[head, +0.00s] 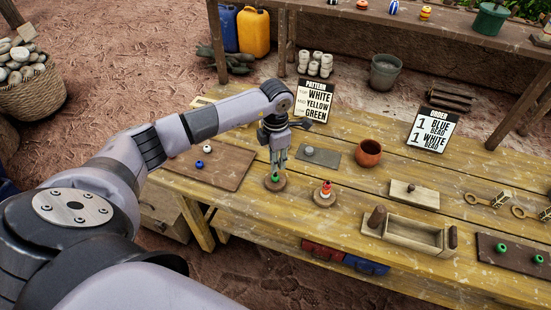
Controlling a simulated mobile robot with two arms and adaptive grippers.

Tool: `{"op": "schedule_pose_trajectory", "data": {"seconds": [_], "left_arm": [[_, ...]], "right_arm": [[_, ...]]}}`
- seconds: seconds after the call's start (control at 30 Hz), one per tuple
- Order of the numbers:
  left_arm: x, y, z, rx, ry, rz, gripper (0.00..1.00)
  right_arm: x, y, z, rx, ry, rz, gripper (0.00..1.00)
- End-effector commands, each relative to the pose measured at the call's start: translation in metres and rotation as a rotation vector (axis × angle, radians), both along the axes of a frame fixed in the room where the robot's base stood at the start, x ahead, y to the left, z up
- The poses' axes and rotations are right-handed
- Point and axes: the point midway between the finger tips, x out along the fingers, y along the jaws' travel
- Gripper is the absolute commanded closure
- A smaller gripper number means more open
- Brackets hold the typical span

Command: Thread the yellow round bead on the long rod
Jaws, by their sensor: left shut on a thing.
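My left gripper (278,166) points down above a round wooden base (275,185) on the table. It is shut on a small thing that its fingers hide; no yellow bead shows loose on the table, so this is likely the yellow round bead. A green bead (275,177) sits low on that base, just under the fingertips. The rod on this base is hidden by the gripper, so I cannot tell whether the held bead is around it. A second round base (325,200) to the right carries a red and orange stack (326,188). My right gripper is out of view.
A pattern sign (314,101) and an order sign (433,130) stand at the back. A brown board (205,165) with white and dark blue beads lies left. A grey plate (318,154), clay pot (368,153) and wooden box (408,232) stand right of the gripper.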

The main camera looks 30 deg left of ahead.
Motion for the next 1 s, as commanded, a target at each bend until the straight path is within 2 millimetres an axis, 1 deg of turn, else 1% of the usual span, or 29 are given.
{"op": "schedule_pose_trajectory", "data": {"seconds": [0.27, 0.3, 0.63, 1.0], "left_arm": [[0.0000, 0.0000, 0.0001, 0.000, 0.000, 0.000, 0.93], [0.0000, 0.0000, 0.0001, 0.000, 0.000, 0.000, 0.79], [0.0000, 0.0000, 0.0000, 0.000, 0.000, 0.000, 0.57], [0.0001, -0.0001, 0.0020, 0.000, 0.000, 0.000, 0.56]], "right_arm": [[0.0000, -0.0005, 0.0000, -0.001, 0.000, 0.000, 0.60], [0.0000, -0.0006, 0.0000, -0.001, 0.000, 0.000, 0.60], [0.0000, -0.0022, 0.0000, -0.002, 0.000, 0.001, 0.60], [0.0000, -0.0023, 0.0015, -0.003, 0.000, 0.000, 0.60]]}}
